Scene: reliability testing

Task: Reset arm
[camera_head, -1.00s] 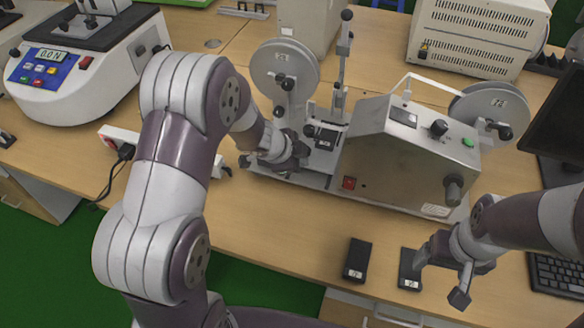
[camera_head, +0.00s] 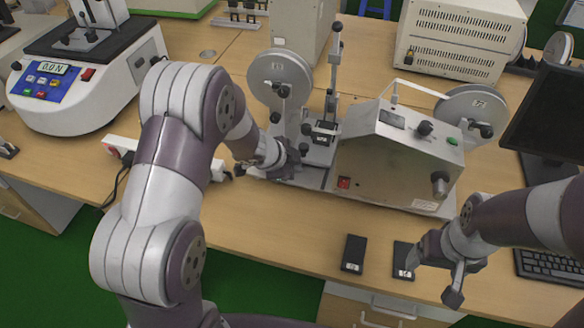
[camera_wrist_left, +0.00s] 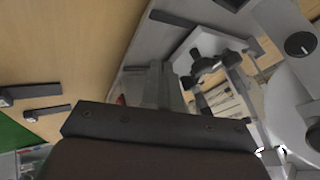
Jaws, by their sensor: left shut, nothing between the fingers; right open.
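My left arm comes in from the left of the head view. Its gripper (camera_head: 290,165) is shut and empty, at the front left of the bench machine, close to the machine's base and lever stand. I cannot tell whether it touches the machine. My right gripper (camera_head: 430,277) is open and empty, at the table's front right beside a small black box (camera_head: 405,259). In the left wrist view, a dark part of my own gripper fills the lower middle and the fingertips are not clear.
The metal bench machine (camera_head: 390,165) has a left reel (camera_head: 280,75) and a right reel (camera_head: 470,108). Another black box (camera_head: 354,253) lies near the front edge. A tester (camera_head: 90,80), power strip (camera_head: 121,148), monitor (camera_head: 550,112) and keyboard (camera_head: 550,268) surround the area. The front middle of the table (camera_head: 265,225) is mostly clear.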

